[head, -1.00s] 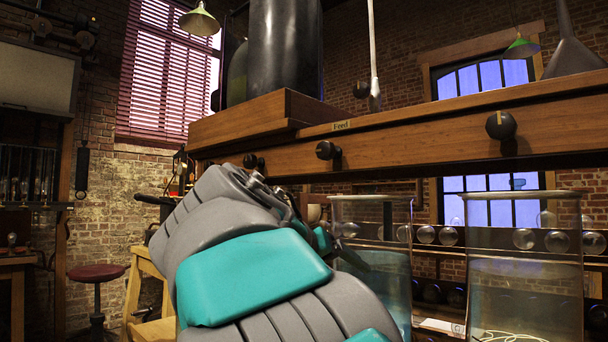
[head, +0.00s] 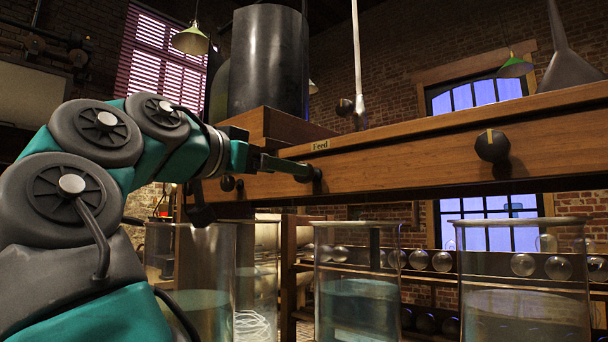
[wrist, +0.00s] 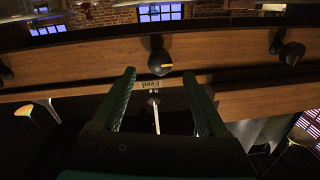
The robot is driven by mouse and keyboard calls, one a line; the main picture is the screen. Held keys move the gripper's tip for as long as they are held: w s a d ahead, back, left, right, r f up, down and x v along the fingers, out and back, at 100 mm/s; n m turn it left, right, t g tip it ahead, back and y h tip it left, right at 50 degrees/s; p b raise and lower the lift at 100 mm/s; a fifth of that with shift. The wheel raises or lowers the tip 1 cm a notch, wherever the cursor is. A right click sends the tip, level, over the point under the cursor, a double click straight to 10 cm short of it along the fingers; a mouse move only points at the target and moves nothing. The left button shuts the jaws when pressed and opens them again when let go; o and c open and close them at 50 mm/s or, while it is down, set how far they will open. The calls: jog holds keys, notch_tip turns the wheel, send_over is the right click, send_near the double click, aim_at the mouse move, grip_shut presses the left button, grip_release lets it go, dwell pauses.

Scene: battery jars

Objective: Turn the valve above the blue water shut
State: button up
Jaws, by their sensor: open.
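Black round valve knobs sit along the front of a wooden beam. One knob (head: 312,175) is below the "Feed" label (head: 320,145), above a jar of faintly blue water (head: 360,305). My gripper (head: 302,172) reaches in from the left right at this knob, partly covering it. In the wrist view my gripper (wrist: 159,73) is open, and the same knob (wrist: 160,62) shows between and just past its fingertips, its yellow mark lying sideways. I cannot tell if the fingers touch it. Another knob (head: 492,146) at right has an upright yellow mark.
Another glass jar (head: 525,275) stands below the right knob, its water greyish. More jars (head: 205,265) stand at left, partly behind my arm. A dark tank (head: 270,62) stands above the beam.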

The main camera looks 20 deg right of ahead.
jog(key=x, duration=0.6)
jog(key=shift+w+d, duration=0.2)
jog(key=shift+d, duration=0.1)
jog(key=shift+c, duration=0.3)
grip_shut()
